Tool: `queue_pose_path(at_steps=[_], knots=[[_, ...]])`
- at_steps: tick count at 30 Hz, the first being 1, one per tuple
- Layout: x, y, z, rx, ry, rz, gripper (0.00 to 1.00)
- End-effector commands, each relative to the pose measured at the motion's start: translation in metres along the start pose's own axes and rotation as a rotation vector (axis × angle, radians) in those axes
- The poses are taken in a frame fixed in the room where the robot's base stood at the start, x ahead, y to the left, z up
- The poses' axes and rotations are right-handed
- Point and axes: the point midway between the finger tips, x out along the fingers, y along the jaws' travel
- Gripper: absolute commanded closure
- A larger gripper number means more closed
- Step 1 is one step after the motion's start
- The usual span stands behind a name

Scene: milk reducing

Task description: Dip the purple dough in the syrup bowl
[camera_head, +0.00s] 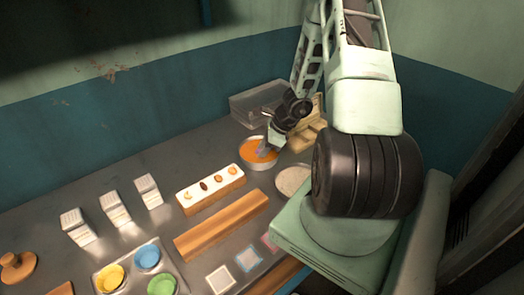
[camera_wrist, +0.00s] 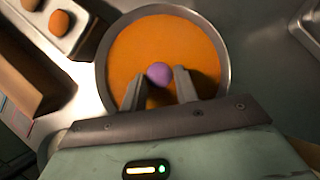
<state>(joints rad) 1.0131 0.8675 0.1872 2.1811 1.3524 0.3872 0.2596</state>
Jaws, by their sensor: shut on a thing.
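The syrup bowl (camera_head: 248,163) is a round metal bowl filled with orange syrup, near the back right of the counter. It fills the middle of the wrist view (camera_wrist: 222,60). The purple dough (camera_wrist: 159,73) is a small ball between my fingertips, over the syrup inside the bowl's rim. My gripper (camera_wrist: 160,80) is shut on the dough, pointing down into the bowl. In the head view my gripper (camera_head: 263,150) reaches the bowl, and the dough is hardly visible there. I cannot tell whether the dough touches the syrup.
A white-topped wooden tray (camera_head: 210,187) with several small sweets stands left of the bowl. A pale round plate (camera_head: 293,180) is to its right, and a clear box (camera_head: 256,100) behind it. A wooden block (camera_head: 222,224) and colored bowls (camera_head: 147,256) lie in front.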

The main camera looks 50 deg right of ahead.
Motion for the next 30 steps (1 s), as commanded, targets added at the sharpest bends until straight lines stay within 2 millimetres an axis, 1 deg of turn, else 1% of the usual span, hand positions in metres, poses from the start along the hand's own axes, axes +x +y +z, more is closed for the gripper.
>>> queue_pose_path(at_steps=[1,30], knots=[[-0.005,0.0,0.003,-0.001,0.0,0.0,0.95],[-0.053,0.0,0.03,0.0,0.0,0.0,0.95]])
